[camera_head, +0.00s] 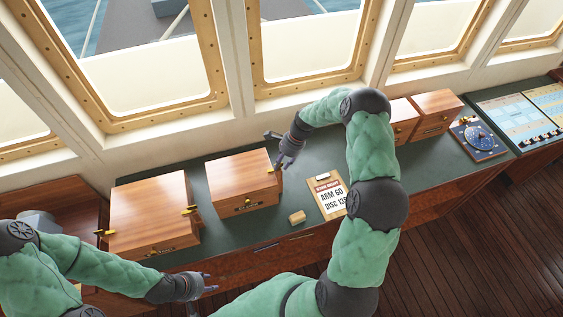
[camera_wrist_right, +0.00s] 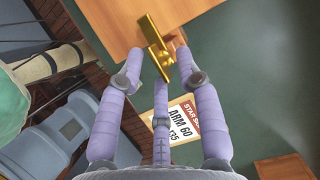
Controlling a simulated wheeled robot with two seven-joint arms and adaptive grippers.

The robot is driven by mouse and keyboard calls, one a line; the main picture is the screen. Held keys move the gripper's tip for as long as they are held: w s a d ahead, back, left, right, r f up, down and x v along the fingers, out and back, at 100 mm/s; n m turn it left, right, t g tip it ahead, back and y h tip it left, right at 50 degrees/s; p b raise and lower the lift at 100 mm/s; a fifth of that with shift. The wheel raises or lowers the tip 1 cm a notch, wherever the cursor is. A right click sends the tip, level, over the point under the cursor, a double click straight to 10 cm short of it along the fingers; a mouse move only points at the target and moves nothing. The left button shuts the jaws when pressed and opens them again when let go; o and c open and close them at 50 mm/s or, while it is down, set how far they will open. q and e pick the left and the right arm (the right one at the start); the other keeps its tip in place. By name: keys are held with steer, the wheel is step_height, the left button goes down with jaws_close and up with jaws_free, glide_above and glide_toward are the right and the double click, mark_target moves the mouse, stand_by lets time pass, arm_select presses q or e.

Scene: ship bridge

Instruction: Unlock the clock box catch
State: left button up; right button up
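A wooden box (camera_head: 240,182) stands mid-counter with a brass catch (camera_head: 274,169) on its right side and a small plate on its front. I cannot read the plate, so I cannot tell if this is the clock box. My right gripper (camera_head: 276,150) is at that catch. In the right wrist view the brass catch (camera_wrist_right: 156,45) lies between the spread fingers of the right gripper (camera_wrist_right: 159,62); contact is unclear. My left gripper (camera_head: 208,284) is low in front of the counter, away from the boxes, and its fingers look spread and empty.
A larger wooden box (camera_head: 150,205) with brass fittings stands to the left. More boxes (camera_head: 436,110) and a blue dial panel (camera_head: 478,140) are at right.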

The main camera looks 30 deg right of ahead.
jaws_close()
steer(key=shift+w+f+n+g+b, duration=0.1)
steer(key=shift+n+g+b, duration=0.15)
steer(key=shift+n+b, duration=0.4)
steer(key=shift+w+f+n+g+b, duration=0.1)
steer(key=shift+n+g+b, duration=0.15)
steer(key=shift+n+b, duration=0.4)
steer(key=n+g+b, duration=0.1)
steer(key=n, duration=0.1)
steer(key=n+b, duration=0.2)
steer(key=shift+w+d+r+n+g, duration=0.1)
steer(key=shift+w+n+g, duration=0.1)
steer(key=shift+n+g, duration=0.15)
steer(key=n+b, duration=0.1)
steer(key=n+g+h, duration=0.1)
steer(key=n, duration=0.1)
steer(key=n+b, duration=0.1)
steer(key=n, duration=0.1)
steer(key=shift+w+g+h+b, duration=0.25)
steer(key=shift+g+h+b, duration=0.05)
steer(key=shift+g+b, duration=0.05)
steer(key=n, duration=0.1)
steer(key=n+h+b, duration=0.1)
steer(key=n, duration=0.3)
steer(key=shift+w+a+r+g+h, duration=0.15)
steer(key=shift+a+g+h, duration=0.15)
steer(key=shift+g, duration=0.1)
steer(key=shift+n, duration=0.35)
